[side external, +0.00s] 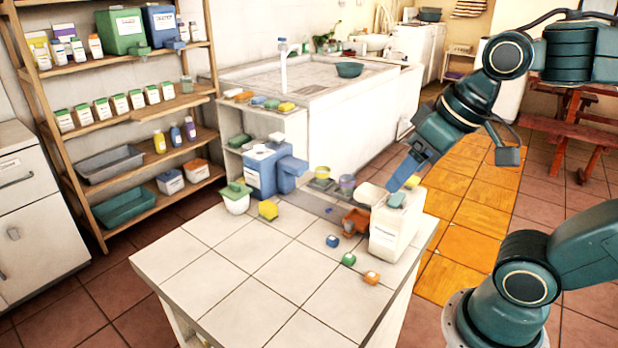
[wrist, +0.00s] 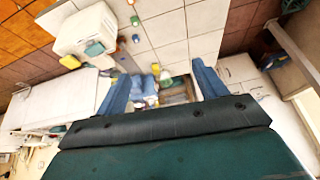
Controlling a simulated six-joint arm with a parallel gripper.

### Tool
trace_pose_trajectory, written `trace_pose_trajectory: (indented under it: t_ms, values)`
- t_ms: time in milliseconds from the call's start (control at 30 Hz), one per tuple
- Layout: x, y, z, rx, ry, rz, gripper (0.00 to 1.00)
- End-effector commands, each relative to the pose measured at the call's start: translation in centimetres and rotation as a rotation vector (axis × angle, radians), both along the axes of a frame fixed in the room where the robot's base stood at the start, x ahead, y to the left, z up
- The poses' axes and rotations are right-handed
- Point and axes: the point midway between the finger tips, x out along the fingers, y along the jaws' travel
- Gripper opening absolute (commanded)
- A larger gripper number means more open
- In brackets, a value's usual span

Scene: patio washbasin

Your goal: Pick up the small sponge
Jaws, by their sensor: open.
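I cannot tell for certain which thing is the small sponge. Three small blocks lie in a row on the tiled counter: blue (side external: 332,241), green (side external: 348,259) and orange (side external: 371,277). The blue block (wrist: 136,38) and green block (wrist: 135,20) also show in the wrist view. A teal piece (side external: 397,200) sits on the white container (side external: 392,235); it also shows in the wrist view (wrist: 95,48). My gripper (side external: 395,184) is above the counter near that container in the side view. In the wrist view my gripper (wrist: 161,69) is open, with nothing held between its fingers.
A blue container (side external: 268,168), a yellow item (side external: 267,210), a green-topped white pot (side external: 236,198) and an orange-brown holder (side external: 356,221) stand along the counter's back. Several coloured pieces lie on the basin's ledge. The counter's front left (side external: 240,290) is bare.

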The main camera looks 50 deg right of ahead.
Motion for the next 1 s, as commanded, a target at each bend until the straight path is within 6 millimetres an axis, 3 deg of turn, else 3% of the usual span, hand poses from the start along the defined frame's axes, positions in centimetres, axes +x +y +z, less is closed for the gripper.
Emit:
trace_pose_trajectory:
  t_ms: [500, 767, 1000]
  values:
    - [10.8, -1.2, 3.6, 0.134, 0.106, -0.335, 0.71]
    - [16.9, -2.2, 3.6, 0.193, 0.155, -0.516, 0.71]
    - [22.4, -3.2, 2.4, 0.241, 0.199, -0.686, 0.71]
